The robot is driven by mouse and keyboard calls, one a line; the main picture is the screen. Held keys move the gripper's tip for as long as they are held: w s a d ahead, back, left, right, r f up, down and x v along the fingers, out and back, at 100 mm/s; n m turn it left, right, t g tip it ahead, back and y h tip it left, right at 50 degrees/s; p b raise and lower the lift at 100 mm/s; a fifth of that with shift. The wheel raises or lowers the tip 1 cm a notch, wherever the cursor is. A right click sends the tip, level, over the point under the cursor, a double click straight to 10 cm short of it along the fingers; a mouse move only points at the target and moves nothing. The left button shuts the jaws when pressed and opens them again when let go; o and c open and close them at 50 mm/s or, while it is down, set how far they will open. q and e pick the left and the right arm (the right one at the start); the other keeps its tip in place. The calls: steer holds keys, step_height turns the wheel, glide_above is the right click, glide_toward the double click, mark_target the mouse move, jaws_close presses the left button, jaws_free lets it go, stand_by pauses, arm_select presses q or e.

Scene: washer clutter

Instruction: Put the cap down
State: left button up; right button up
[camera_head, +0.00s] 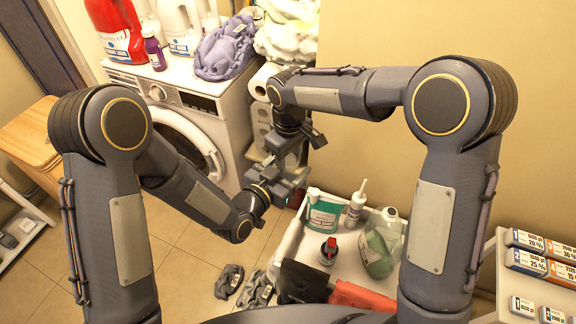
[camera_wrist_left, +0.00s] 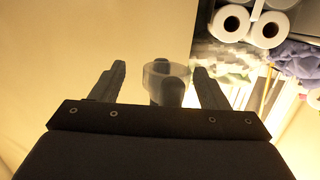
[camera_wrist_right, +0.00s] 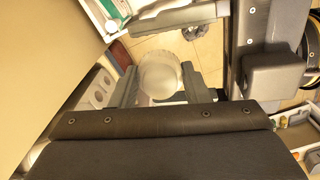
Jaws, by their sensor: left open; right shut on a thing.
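The cap is a translucent, whitish round cup. In the right wrist view the cap (camera_wrist_right: 160,78) sits between the two fingers of my right gripper (camera_wrist_right: 160,72), which is shut on it. In the left wrist view the cap (camera_wrist_left: 165,72) shows between the spread fingers of my left gripper (camera_wrist_left: 158,72), with a dark shape behind it. My left gripper is open; I cannot tell whether it touches the cap. In the head view both grippers meet in front of the washer's right side, and the cap is not clearly visible there.
A white washer (camera_head: 226,122) carries bottles and a purple cloth bundle (camera_head: 224,50). Paper rolls (camera_head: 262,82) stack beside it. A white cart (camera_head: 290,243) below the grippers holds a green-labelled container (camera_head: 325,212), a white bottle (camera_head: 355,204), a green bottle (camera_head: 381,243) and a red-topped jar (camera_head: 328,252).

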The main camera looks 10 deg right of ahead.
arm_select(q)
steer(key=shift+c, duration=0.4)
steer(key=c, duration=1)
arm_select(e)
steer(key=o, duration=1.1)
